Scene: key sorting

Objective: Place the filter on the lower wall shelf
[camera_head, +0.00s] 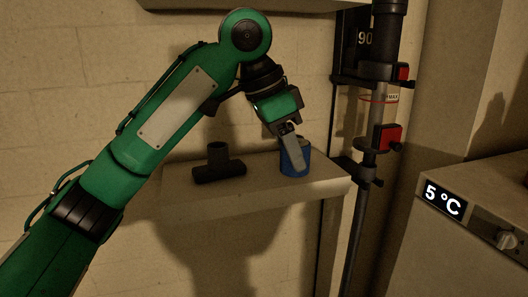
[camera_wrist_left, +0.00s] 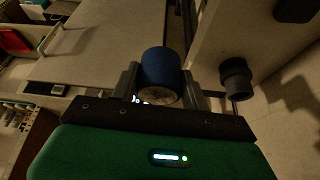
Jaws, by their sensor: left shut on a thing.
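The filter is a short blue cylinder (camera_head: 298,168) at the right part of the lower wall shelf (camera_head: 267,184) in the head view. My left gripper (camera_head: 292,155) reaches down from above and is shut on it. The near finger covers part of its front and top. The filter is close to upright; I cannot tell if its base touches the shelf. In the left wrist view the filter (camera_wrist_left: 160,66) sits between both fingers, its pale end toward the camera. My right gripper is not in view.
A dark T-shaped pipe piece (camera_head: 219,165) lies on the shelf left of the filter. A dark vertical pipe with red clamps (camera_head: 389,137) stands just right of the shelf. An upper shelf (camera_head: 260,4) hangs above. A pale appliance with a display (camera_head: 443,196) stands at right.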

